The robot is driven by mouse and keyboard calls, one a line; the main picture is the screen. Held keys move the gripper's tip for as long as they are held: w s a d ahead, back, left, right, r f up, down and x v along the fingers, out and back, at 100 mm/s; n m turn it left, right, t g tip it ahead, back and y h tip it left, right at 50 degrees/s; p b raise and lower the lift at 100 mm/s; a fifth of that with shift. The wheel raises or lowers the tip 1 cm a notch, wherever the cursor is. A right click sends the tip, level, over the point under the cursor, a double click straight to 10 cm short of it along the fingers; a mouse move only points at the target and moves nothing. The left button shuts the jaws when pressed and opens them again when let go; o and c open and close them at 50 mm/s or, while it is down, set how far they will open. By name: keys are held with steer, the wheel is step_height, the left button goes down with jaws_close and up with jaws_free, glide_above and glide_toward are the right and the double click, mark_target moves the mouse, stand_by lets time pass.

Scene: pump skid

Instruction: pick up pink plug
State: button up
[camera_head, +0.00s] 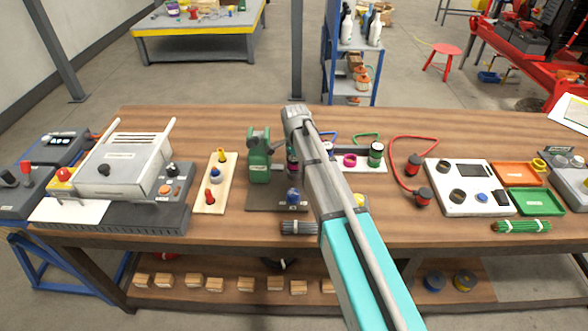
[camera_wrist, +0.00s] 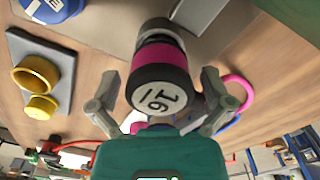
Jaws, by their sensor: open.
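The pink plug (camera_wrist: 160,62) is a dark cylinder with a pink band and a pale end face with black digits. In the wrist view it stands between the two fingers of my gripper (camera_wrist: 160,76). The fingers are open, one on each side, with visible gaps to the plug. Its far end meets a grey plate. In the head view a bit of pink (camera_head: 291,169) shows beside the green pump (camera_head: 259,160); my arm covers most of that spot and hides my gripper.
A blue-topped part (camera_head: 292,196) sits close in front of the pump. A beige board (camera_head: 215,185) with yellow, blue and red plugs lies to its left.

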steer(key=c, duration=1.3)
steer(key=shift+o, duration=0.2)
steer(key=shift+r, duration=0.15)
step_height(320, 180, up, 3)
steer(key=p, duration=0.3)
steer(key=s+d+r+p, duration=0.3)
steer(key=s+r+p, duration=0.6)
steer(key=s, duration=0.4)
steer(key=shift+s+d+r+p, duration=0.15)
steer(key=shift+s+r+p, duration=0.2)
steer(key=shift+p, duration=0.15)
steer(key=shift+w, duration=0.1)
